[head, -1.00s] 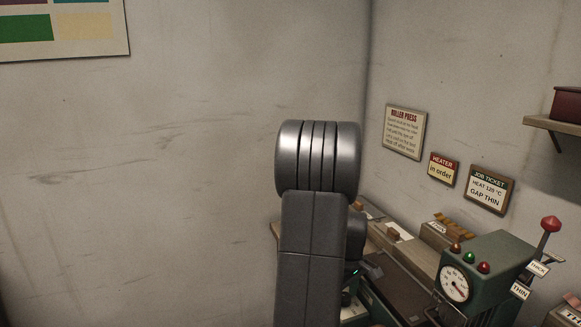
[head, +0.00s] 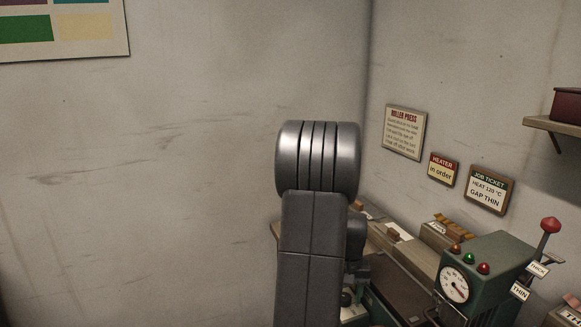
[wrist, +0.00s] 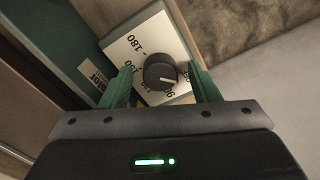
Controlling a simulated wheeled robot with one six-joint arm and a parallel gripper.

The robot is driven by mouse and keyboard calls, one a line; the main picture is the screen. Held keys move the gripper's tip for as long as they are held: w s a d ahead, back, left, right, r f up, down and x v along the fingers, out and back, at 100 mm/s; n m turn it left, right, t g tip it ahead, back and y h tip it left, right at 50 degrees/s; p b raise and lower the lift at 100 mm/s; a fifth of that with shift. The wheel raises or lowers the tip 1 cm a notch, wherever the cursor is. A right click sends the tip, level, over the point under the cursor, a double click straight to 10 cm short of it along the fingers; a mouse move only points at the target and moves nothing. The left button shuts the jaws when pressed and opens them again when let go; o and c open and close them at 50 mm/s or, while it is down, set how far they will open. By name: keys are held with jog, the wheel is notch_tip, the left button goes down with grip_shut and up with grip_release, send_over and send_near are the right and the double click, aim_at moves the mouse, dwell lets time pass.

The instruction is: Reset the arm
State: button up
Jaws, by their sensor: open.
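My gripper (wrist: 158,88) shows in the wrist view with its two green fingers apart, one on each side of a black dial knob (wrist: 160,72). The knob sits on a pale plate with numbers (wrist: 125,50), and "180" is readable on it. I cannot tell whether the fingers touch the knob. In the head view my grey arm stands upright in the middle and hides part of the bench; the gripper itself is not clearly seen there.
A green machine (head: 487,272) with a round gauge, coloured lamps and a red-knobbed lever (head: 550,226) stands at the right on the bench. A job ticket (head: 487,189) reads "HEAT 120 °C, GAP THIN". A shelf (head: 553,125) juts from the right wall.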

jog(key=m, duration=0.4)
jog(key=shift+m, duration=1.6)
